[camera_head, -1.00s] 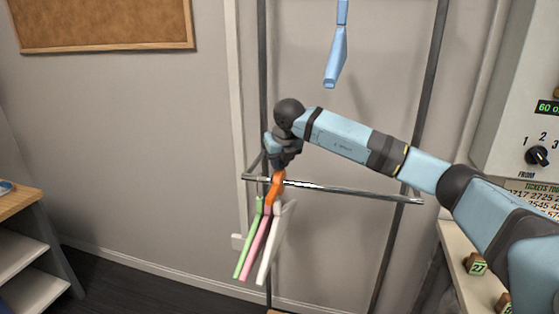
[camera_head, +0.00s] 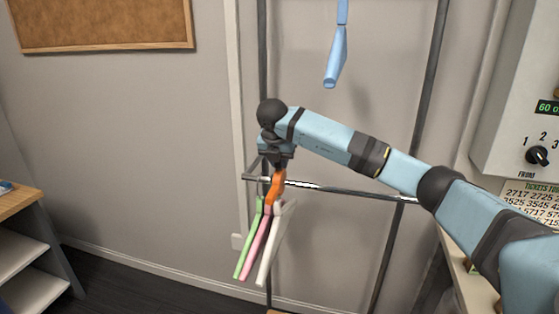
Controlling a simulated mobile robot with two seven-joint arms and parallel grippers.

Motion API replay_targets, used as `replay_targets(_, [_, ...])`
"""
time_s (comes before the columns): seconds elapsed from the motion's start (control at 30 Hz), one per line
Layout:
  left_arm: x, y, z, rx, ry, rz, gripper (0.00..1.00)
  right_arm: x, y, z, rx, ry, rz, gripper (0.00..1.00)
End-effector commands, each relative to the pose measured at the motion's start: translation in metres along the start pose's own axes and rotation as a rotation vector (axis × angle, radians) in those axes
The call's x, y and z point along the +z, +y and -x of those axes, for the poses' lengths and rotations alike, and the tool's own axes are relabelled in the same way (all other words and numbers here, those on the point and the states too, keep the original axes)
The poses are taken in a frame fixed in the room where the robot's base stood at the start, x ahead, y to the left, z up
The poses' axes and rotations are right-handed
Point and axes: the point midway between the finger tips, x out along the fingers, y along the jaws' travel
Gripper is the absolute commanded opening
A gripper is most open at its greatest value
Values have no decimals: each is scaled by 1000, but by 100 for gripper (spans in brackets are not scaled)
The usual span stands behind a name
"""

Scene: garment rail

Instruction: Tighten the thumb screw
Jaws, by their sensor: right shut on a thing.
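My right gripper (camera_head: 279,166) points down beside the left end of the metal rail (camera_head: 340,188). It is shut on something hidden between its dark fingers. An orange piece (camera_head: 274,191) is directly below the fingertips, in front of the rail; whether it is the thing gripped cannot be told. I cannot make out a thumb screw as a separate thing. Green (camera_head: 249,243), pink (camera_head: 257,236) and white (camera_head: 270,247) garments hang side by side below the orange piece. My left gripper is not in view.
Dark uprights (camera_head: 404,165) carry the rail. A blue garment (camera_head: 336,57) hangs above. A grey box with a dial (camera_head: 538,156) and a ticket card (camera_head: 531,205) are at the right. A wooden-topped shelf unit (camera_head: 18,203) is at the left. Most of the rail's right part is bare.

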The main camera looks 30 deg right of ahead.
Motion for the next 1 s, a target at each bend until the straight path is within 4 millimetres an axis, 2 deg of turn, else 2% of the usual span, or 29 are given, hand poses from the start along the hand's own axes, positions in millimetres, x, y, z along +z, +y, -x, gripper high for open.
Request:
replay_targets(0.47, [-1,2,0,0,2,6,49,1,0,0,-5,-1,-16,0])
replay_targets(0.5, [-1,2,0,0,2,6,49,1,0,0,-5,-1,-16,21])
replay_targets(0.6, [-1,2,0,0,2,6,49,1,0,0,-5,0,-15,44])
replay_targets(0.87, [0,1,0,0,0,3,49,0,0,0,-5,0,-14,45])
replay_targets(1.0, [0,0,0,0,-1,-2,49,1,0,9,-3,-1,-14,45])
